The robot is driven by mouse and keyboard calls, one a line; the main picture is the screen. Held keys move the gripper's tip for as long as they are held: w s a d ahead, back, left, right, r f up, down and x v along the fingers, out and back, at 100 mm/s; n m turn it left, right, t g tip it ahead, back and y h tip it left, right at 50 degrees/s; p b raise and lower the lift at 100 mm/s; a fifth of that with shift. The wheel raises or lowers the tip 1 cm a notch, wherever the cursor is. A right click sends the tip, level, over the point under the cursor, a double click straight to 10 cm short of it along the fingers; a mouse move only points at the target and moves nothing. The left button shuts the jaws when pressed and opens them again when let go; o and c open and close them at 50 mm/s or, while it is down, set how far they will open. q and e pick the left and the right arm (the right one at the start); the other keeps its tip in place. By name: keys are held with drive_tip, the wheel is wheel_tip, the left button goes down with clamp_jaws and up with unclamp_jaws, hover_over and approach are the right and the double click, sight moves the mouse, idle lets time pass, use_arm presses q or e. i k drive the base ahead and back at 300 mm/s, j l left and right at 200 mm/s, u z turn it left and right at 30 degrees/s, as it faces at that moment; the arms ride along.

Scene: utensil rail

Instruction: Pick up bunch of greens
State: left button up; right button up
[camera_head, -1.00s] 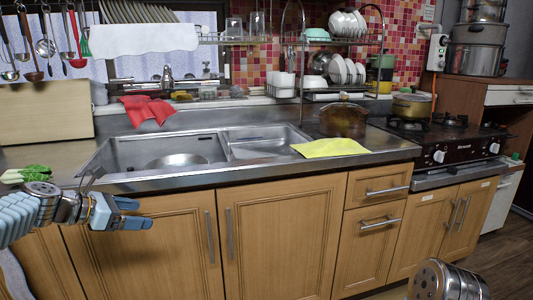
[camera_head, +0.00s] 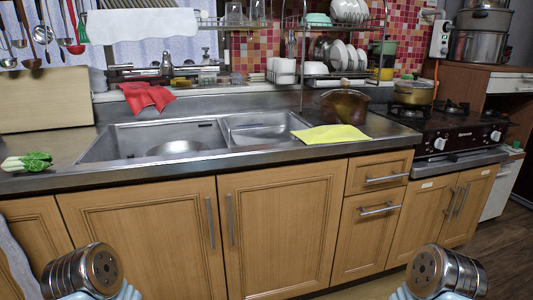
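The bunch of greens (camera_head: 27,162), with dark green leaves and pale white stalks, lies on the counter at the far left, left of the sink. Its leaves point right. Nothing touches it. Neither gripper is in view. Only a round metal link of each of my arms shows at the bottom of the view, one on the left and one on the right, both well below the counter and away from the greens.
A steel sink (camera_head: 120,141) with a bowl (camera_head: 177,148) is right of the greens. A wooden board (camera_head: 45,101) stands behind them. A red cloth (camera_head: 147,97), yellow cloth (camera_head: 330,134), brown pot (camera_head: 345,107) and stove (camera_head: 440,127) are further right. Utensils hang above.

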sight(35, 162)
drive_tip(key=u, duration=1.5)
drive_tip(key=i+j+z, duration=0.1)
drive_tip(key=j, duration=0.25)
drive_tip(key=i+j+z, duration=0.15)
drive_tip(key=j, duration=0.2)
